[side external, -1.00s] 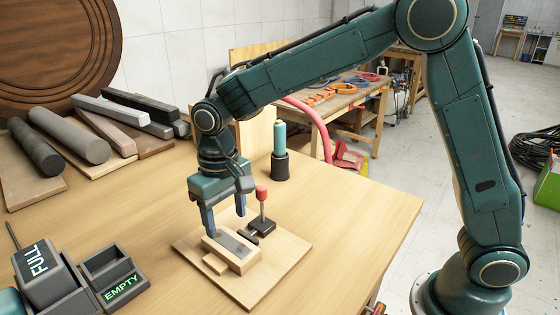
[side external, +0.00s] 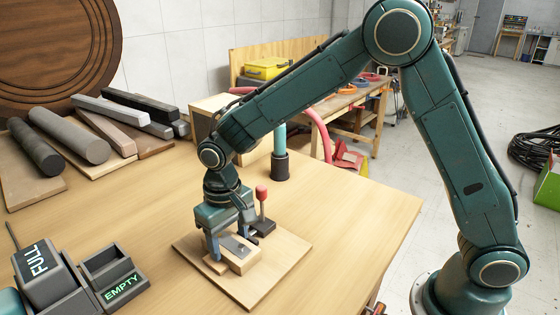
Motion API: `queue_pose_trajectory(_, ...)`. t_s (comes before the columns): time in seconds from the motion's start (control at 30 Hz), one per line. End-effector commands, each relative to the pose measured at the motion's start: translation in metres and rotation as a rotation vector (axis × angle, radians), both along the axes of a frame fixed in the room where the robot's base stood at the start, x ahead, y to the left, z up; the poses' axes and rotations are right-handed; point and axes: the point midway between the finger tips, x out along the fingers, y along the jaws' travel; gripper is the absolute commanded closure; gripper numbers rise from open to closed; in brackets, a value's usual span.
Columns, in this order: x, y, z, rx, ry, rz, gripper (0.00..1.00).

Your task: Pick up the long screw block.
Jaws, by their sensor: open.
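A light wooden block with a grey top plate (side external: 243,264) lies on a square wooden board (side external: 268,283). A small pale point like a screw head shows on its plate, so it looks like the long screw block. My gripper (side external: 227,245) points down over the left, rear part of this block. Its jaws are open, with one finger at the block's left side and the other behind it. I cannot tell whether either finger touches the block. My gripper hides the block's far end.
A red-knobbed post on a dark base (side external: 262,224) stands close behind the block. A smaller wooden piece (side external: 214,266) lies at its left. A teal and black cylinder (side external: 280,160) stands farther back.

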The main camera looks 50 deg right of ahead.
Motion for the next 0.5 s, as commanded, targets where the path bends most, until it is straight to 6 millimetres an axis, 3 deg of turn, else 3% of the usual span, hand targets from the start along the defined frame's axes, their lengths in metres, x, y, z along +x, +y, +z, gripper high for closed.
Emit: queue_pose_trajectory(0.5, -0.0001, 0.0001, -0.0019, 0.0, 0.0, 0.0, 0.4)
